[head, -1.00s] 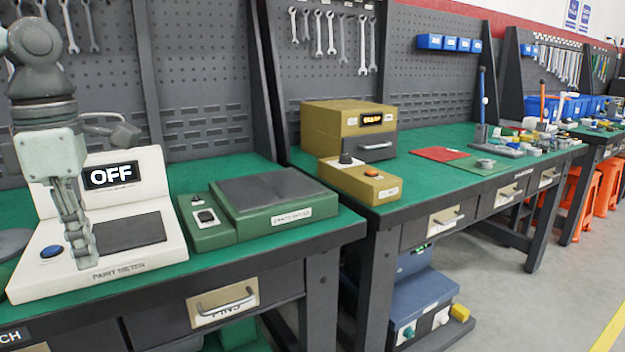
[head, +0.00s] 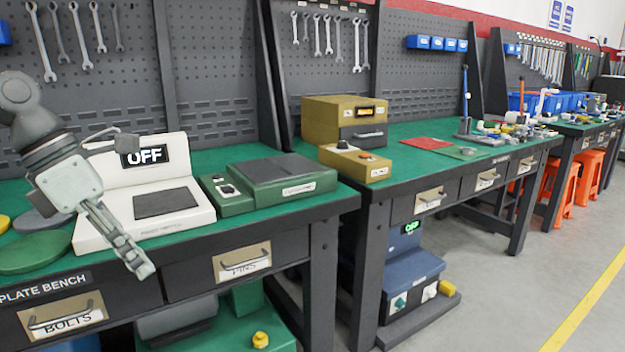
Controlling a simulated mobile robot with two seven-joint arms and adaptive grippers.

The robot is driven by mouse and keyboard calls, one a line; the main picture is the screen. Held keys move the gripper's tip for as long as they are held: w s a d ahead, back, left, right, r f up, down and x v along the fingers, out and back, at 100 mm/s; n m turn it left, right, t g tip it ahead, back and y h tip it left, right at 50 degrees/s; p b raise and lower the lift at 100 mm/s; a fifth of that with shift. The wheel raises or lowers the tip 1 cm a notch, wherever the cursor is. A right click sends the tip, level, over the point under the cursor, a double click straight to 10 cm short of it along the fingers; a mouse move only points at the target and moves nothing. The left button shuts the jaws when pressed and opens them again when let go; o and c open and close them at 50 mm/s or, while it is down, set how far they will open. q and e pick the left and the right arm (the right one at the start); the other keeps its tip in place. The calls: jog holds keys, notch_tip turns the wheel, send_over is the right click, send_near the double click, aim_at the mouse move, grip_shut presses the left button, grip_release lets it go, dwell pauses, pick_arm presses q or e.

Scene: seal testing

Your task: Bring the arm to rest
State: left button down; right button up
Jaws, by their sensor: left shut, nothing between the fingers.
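My left gripper (head: 140,268) shows at the left of the head view. Its fingers are shut with nothing between them. It points down and to the right, in front of the bench's front edge, and the arm comes in from the left. Behind it stands a white paint meter (head: 180,218) with a dark plate and a display reading OFF (head: 146,155). The gripper and wrist cover the left part of the meter. My right gripper is not in view.
A green device (head: 285,183) sits right of the meter. Green and grey discs (head: 36,252) lie at the left. Drawers (head: 242,262) line the bench front. A second bench holds a yellow tester (head: 345,118) and a red sheet (head: 425,143).

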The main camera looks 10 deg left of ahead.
pick_arm(q)
jog(key=w+d+f+n+t+h, duration=0.2)
jog(key=w+n+t+h, duration=0.5)
jog(key=w+n+t, duration=0.35)
jog(key=w+a+f+n+t+y, duration=0.1)
jog(key=a+f+n+t+y, duration=0.1)
jog(key=a+f+n+y, duration=0.6)
jog(key=a+f+n+t+y, duration=0.2)
jog(key=a+f+n+y, duration=0.2)
jog(key=f+n, duration=0.7)
jog(key=s+f+n+g+y, duration=0.3)
jog(key=s+f+n+g, duration=0.15)
jog(key=f+n, duration=0.35)
jog(key=s+d+f+n+g+h, duration=0.1)
jog(key=s+d+f+g, duration=0.3)
jog(key=s+f, duration=0.5)
jog(key=s+d+f+n+g+h, duration=0.1)
jog(key=s+d+f+n+g, duration=0.3)
jog(key=s+d+f, duration=0.4)
jog(key=s+f, duration=0.1)
jog(key=s, duration=0.1)
jog(key=shift+s+d+p, duration=0.3)
jog(key=shift+d+p, duration=0.1)
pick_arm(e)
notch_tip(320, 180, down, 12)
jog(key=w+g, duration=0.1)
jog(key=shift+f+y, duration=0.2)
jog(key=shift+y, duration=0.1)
pick_arm(q)
jog(key=shift+n, duration=0.25)
